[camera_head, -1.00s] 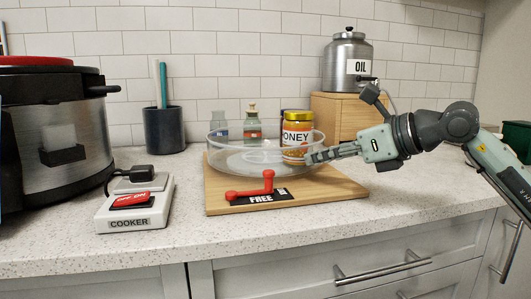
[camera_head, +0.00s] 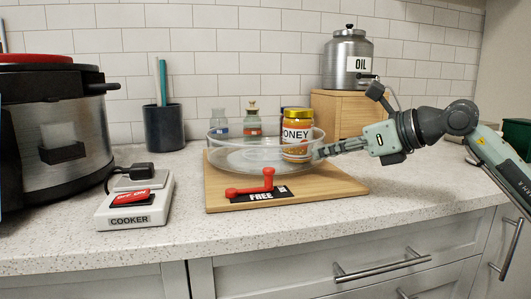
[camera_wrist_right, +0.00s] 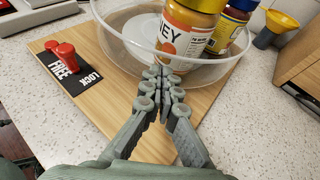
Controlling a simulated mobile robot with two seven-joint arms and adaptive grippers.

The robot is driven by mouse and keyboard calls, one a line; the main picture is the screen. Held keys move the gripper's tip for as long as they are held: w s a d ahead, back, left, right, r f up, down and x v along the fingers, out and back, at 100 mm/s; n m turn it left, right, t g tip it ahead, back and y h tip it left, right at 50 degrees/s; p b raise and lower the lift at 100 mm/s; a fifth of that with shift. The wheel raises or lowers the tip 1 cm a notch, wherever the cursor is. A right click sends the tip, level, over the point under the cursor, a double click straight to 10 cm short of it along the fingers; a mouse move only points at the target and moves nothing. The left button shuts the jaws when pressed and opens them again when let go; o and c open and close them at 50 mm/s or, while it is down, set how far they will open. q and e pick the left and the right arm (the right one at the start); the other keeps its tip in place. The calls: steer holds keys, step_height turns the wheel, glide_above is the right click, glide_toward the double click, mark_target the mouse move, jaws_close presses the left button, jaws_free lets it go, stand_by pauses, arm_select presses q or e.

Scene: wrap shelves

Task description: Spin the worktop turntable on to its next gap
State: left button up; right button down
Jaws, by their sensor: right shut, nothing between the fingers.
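The turntable (camera_head: 235,160) is a clear round tray with a raised rim on a wooden board (camera_head: 335,188). A honey jar (camera_head: 297,136) with a yellow lid stands in it at the right; in the wrist view the honey jar (camera_wrist_right: 186,35) is just beyond my fingertips. A darker jar (camera_wrist_right: 228,28) is beside it, mostly hidden in the head view. A red lever (camera_head: 262,184) lies at the front by a black FREE label (camera_head: 262,195); LOCK also shows in the wrist view. My right gripper (camera_head: 318,153) is shut and empty, its tips at the tray's right rim. My left gripper is not in view.
A cooker (camera_head: 60,135) and a COOKER switch (camera_head: 133,203) stand at the left. Two bottles (camera_head: 252,122) and a dark cup (camera_head: 164,128) are behind. An OIL can (camera_head: 347,60) stands on a wooden box (camera_head: 350,112) at the back right. The front counter is clear.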

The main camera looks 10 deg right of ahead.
steer(key=shift+w+d, duration=0.1)
steer(key=shift+d, duration=0.05)
steer(key=shift+w+d, duration=0.75)
steer(key=shift+w, duration=0.05)
steer(key=shift+w+d+p, duration=0.1)
steer(key=shift+p, duration=0.2)
steer(key=shift+w+d+p, duration=0.4)
steer(key=shift+w+d, duration=0.3)
steer(key=shift+w, duration=0.2)
steer(key=shift+s+d+f+b, duration=0.15)
steer(key=shift+s+d+b, duration=0.1)
steer(key=shift+b, duration=0.15)
steer(key=shift+s+d+b, duration=0.7)
steer(key=shift+s+d, duration=0.05)
steer(key=shift+d, duration=0.25)
